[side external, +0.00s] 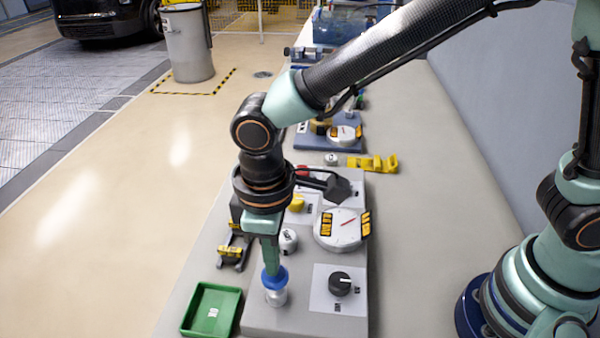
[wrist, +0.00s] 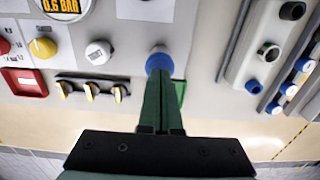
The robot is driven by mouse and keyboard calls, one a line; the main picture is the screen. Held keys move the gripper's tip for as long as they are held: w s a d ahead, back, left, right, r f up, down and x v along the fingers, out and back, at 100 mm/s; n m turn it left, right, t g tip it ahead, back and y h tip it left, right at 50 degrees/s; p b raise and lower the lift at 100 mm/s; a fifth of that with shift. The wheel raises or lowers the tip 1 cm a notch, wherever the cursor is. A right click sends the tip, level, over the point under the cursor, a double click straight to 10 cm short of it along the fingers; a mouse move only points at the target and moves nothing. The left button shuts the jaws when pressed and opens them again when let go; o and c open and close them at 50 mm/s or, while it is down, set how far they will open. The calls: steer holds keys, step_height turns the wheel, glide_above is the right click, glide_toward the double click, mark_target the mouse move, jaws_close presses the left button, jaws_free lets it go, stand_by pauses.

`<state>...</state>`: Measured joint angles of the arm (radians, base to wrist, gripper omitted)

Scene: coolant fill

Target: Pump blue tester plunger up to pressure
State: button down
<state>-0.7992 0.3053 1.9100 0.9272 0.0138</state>
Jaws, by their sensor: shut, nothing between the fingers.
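The blue plunger (side external: 275,279) tops a pale cylinder (side external: 276,297) near the front of the grey tester panel (side external: 262,322). My gripper (side external: 271,264) points straight down at it, fingers shut with nothing between them. The fingertips are at the top of the blue cap and seem to touch it, though a small gap cannot be ruled out. In the wrist view the cap (wrist: 159,61) shows just beyond the shut fingertips (wrist: 159,76). A round white gauge (side external: 340,229) with yellow labels lies on the panel; its label reads 0.5 BAR in the wrist view (wrist: 62,9).
A black knob (side external: 340,284) is right of the plunger, a white knob (side external: 288,240) and a yellow knob (side external: 297,203) behind it. A green tray (side external: 183,326) lies to the left. Yellow-tipped clips (side external: 232,251) stand along the panel's left side. The bench at right is clear.

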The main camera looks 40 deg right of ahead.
step_height(320, 180, up, 11)
stand_by(0.3)
stand_by(1.0)
step_height(320, 180, up, 2)
steer(key=shift+r, duration=0.1)
stand_by(0.3)
step_height(320, 180, down, 14)
steer(key=shift+f, duration=0.1)
stand_by(0.5)
steer(key=shift+f, duration=1.45)
steer(key=shift+d, duration=0.1)
